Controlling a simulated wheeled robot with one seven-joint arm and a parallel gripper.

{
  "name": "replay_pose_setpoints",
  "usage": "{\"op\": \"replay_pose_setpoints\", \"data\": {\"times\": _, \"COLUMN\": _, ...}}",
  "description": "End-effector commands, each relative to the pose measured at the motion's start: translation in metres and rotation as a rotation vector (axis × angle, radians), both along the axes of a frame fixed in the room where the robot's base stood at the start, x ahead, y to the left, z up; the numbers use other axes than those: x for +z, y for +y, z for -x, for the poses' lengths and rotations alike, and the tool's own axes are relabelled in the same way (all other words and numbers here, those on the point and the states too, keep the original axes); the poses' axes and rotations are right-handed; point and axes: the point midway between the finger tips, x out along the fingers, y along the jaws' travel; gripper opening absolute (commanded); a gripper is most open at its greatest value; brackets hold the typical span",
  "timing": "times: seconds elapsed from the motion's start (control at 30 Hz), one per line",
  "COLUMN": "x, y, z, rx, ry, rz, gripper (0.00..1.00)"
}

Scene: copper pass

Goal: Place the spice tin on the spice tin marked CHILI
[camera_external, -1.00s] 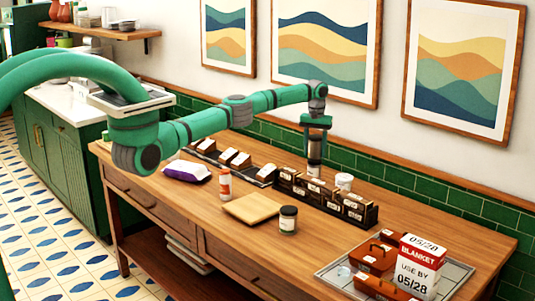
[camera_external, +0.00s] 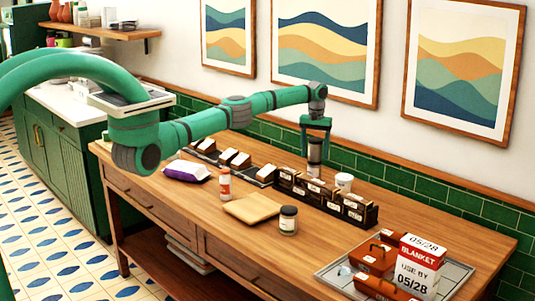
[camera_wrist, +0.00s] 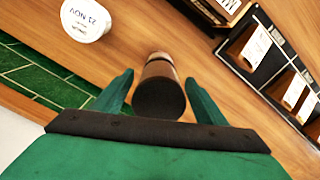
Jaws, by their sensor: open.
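My gripper (camera_external: 316,138) is over the back of the table, pointing down. It is open, with its fingers on either side of a dark-topped tin (camera_external: 314,152). In the wrist view my fingers (camera_wrist: 161,92) stand apart, and the tin (camera_wrist: 158,92) shows between them with a gap on each side. The tin looks upright. It is tall with a lighter band lower down, which may be a second tin under it. No CHILI marking can be read, and the lower part is hidden behind the black rack in the outside view.
A white tub (camera_external: 344,182), dated 21 NOV in the wrist view (camera_wrist: 86,18), stands close by. A black compartment rack (camera_external: 357,215) is in front. A dark-lidded jar (camera_external: 288,221), wooden board (camera_external: 250,209) and orange-white bottle (camera_external: 225,184) stand nearer. The tiled wall is close behind.

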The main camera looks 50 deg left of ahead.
Motion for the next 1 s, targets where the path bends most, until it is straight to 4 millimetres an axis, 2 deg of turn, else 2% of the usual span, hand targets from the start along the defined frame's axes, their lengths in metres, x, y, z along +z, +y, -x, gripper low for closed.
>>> {"op": "replay_pose_setpoints", "data": {"times": 0.2, "x": 0.036, "y": -0.001, "z": -0.001, "rx": 0.001, "ry": -0.002, "rz": 0.000, "gripper": 0.66}}
{"op": "replay_pose_setpoints", "data": {"times": 0.4, "x": 0.060, "y": -0.001, "z": 0.000, "rx": 0.001, "ry": -0.001, "rz": 0.000, "gripper": 0.66}}
{"op": "replay_pose_setpoints", "data": {"times": 0.6, "x": 0.070, "y": -0.001, "z": 0.000, "rx": 0.001, "ry": 0.000, "rz": 0.001, "gripper": 0.66}}
{"op": "replay_pose_setpoints", "data": {"times": 1.0, "x": 0.075, "y": -0.002, "z": 0.000, "rx": 0.027, "ry": -0.004, "rz": 0.000, "gripper": 0.66}}
